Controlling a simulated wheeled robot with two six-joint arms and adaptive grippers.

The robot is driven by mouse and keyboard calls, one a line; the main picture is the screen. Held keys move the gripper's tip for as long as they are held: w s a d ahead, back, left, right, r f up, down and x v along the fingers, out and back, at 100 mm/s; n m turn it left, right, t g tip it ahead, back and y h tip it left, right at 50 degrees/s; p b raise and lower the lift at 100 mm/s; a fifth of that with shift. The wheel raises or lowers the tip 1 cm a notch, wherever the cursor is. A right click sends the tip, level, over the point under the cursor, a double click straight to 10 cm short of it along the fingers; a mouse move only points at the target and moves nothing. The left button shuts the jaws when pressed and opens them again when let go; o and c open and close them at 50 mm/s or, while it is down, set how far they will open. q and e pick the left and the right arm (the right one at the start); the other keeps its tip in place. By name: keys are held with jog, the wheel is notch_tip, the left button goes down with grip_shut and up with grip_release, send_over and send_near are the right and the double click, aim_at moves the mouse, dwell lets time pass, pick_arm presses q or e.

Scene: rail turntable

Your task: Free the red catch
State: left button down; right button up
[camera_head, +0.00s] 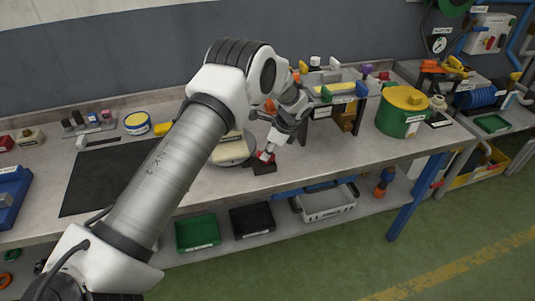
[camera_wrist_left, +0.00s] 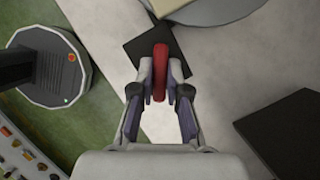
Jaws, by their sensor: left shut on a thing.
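The red catch (camera_wrist_left: 160,72) shows in the left wrist view as an upright red piece between my left gripper's fingers. It stands over a black base plate (camera_wrist_left: 140,42), and in the head view the black base (camera_head: 263,168) sits at the front edge of the bench. My left gripper (camera_wrist_left: 160,92) is shut on the red catch; in the head view the gripper (camera_head: 267,156) points down at it. Part of the catch is hidden by the fingers. A round grey turntable (camera_head: 236,152) with a pale block on it stands just behind and left, partly covered by my arm. My right gripper is out of view.
A black mat (camera_head: 95,180) lies on the left of the bench. A green pot with a yellow lid (camera_head: 403,110) and a raised grey stand (camera_head: 340,85) are to the right. Green, black and white bins (camera_head: 197,233) sit on the shelf below. The bench front right of the catch is clear.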

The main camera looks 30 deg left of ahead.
pick_arm(q)
jog(key=n+g+b, duration=0.1)
jog(key=n, duration=0.2)
jog(key=n+g+h+b, duration=0.1)
jog(key=n, duration=0.2)
jog(key=shift+w+a+f, duration=0.1)
dwell(0.4)
jog(key=c, duration=1.2)
grip_release()
jog(key=shift+o, duration=0.2)
jog(key=v, duration=1.2)
jog(key=shift+a, duration=0.25)
